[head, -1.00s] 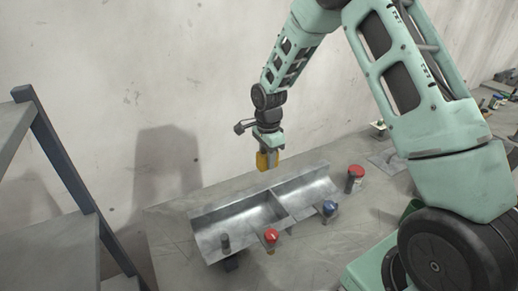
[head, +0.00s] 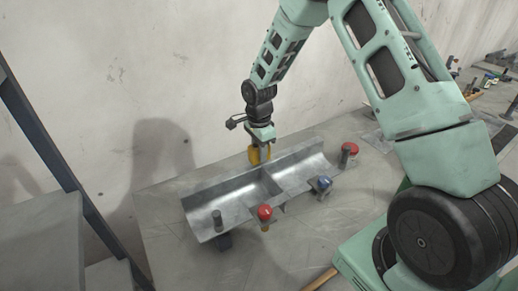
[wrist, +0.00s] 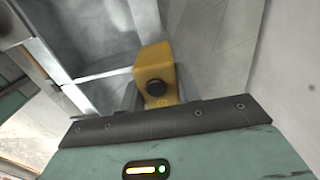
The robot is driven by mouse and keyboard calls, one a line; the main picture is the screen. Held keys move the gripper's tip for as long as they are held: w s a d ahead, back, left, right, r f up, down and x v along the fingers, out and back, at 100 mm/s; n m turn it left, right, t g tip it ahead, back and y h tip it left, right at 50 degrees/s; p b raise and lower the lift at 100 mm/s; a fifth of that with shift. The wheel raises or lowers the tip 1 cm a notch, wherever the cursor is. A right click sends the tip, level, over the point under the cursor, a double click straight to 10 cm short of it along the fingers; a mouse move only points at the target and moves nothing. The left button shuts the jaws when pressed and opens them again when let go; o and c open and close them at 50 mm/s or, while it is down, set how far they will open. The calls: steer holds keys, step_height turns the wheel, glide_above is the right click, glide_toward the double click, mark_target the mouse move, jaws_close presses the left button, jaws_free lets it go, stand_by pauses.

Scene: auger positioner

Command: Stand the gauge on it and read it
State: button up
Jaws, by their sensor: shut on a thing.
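My gripper (head: 260,148) is shut on a yellow block-shaped gauge (head: 254,155), held at the back rim of a grey metal trough (head: 228,195). The trough is split by a cross divider and lies on the bench. In the wrist view the gauge (wrist: 156,68) sits between the fingers, with a round black knob facing the camera; the trough (wrist: 95,45) shows behind it. I cannot tell whether the gauge touches the rim. No reading is visible.
Along the trough's front are a dark post (head: 217,221), a red knob (head: 265,213) and a blue knob (head: 324,184). Another red knob (head: 350,148) stands at its right end. A grey shelf frame (head: 45,150) is at left. Bare bench (head: 165,235) shows left of the trough.

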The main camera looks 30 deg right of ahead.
steer(key=shift+f+b, duration=0.45)
steer(key=shift+f, duration=0.1)
stand_by(0.4)
steer(key=o, duration=1.2)
steer(key=shift+r, duration=0.1)
step_height(320, 180, up, 17)
steer(key=b, duration=0.4)
steer(key=shift+r+b, duration=0.15)
steer(key=shift+b, duration=0.15)
steer(key=shift+s, duration=0.1)
